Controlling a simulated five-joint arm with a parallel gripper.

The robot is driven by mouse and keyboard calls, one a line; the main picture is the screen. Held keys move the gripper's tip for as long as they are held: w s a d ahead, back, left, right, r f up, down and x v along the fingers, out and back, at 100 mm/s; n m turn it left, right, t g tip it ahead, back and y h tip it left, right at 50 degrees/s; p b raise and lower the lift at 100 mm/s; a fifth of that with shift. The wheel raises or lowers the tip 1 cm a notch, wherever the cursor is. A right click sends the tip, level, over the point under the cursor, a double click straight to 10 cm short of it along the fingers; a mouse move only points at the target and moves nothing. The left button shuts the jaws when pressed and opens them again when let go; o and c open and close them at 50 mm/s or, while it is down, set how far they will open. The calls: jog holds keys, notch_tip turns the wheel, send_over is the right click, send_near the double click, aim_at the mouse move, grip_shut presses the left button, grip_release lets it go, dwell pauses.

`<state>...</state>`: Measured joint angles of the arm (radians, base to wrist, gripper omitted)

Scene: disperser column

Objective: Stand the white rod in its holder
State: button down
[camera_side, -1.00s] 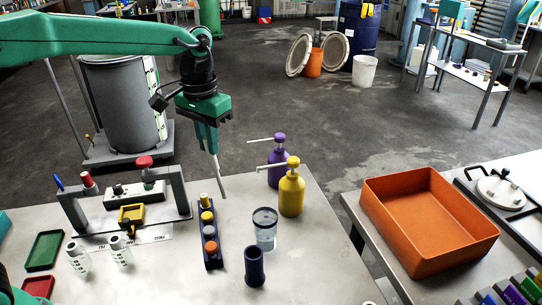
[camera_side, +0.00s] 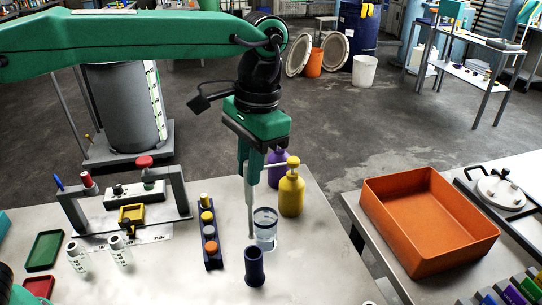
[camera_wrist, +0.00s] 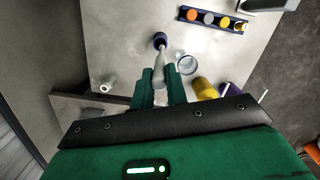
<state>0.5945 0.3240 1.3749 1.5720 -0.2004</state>
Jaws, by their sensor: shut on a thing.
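My gripper (camera_side: 250,178) is shut on the white rod (camera_side: 250,218), which hangs nearly upright below the fingers. The holder, a dark blue open-topped cylinder (camera_side: 254,270), stands on the table just below the rod in the side view. The rod's lower end shows a little above the holder's rim, apart from it in the picture. In the wrist view the rod (camera_wrist: 161,67) runs from between the fingers toward the holder (camera_wrist: 160,37), and its far end overlaps the holder's near side. Its exact alignment with the opening is hard to tell.
A clear cup (camera_side: 265,240) stands close behind the holder. Yellow (camera_side: 291,194) and purple (camera_side: 277,180) pump bottles are behind it. A dark rack of coloured caps (camera_side: 212,262) is to the left. The table right of the holder is clear.

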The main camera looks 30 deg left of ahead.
aim_at(252, 216)
jog(key=shift+f, duration=6.15)
jog(key=c, duration=0.8)
grip_release()
jog(key=shift+o, duration=0.2)
jog(key=shift+r, duration=0.2)
jog(key=shift+r, duration=3.3)
